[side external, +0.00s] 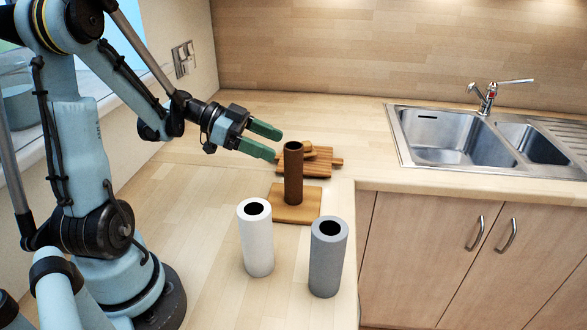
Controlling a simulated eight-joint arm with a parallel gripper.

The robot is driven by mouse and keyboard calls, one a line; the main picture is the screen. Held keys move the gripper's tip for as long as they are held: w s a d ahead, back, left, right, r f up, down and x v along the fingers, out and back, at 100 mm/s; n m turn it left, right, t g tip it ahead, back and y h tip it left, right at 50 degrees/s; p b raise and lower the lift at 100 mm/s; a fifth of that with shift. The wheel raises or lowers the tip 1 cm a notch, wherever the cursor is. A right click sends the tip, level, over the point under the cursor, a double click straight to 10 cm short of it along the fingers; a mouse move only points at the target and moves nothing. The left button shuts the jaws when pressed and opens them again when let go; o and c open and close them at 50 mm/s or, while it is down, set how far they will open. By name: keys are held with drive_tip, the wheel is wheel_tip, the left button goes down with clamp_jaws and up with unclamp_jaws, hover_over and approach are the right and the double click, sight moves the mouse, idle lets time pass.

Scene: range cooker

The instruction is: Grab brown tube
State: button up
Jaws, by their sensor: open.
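The brown tube (293,178) stands upright in the side external view, on a square wooden board (282,211) near the inner corner of the counter. My gripper (270,142) has two green fingers and is open, with nothing between them. It appears to the upper left of the brown tube, its fingers pointing right towards the tube's top. The fingertips look close to the tube's rim in the picture. I cannot tell the exact depth between them.
A white tube (256,240) and a grey tube (327,260) stand upright in front of the board. Wooden boards (318,166) lie behind the brown tube. A sink (450,140) with a tap (487,98) is at the right. The back of the counter is clear.

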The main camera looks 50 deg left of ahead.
sight(294, 152)
drive_tip(key=shift+x, duration=3.2)
drive_tip(key=shift+w+a, duration=0.1)
drive_tip(key=shift+a, duration=0.05)
drive_tip(key=c, duration=1.3)
drive_tip(key=shift+r, duration=0.1)
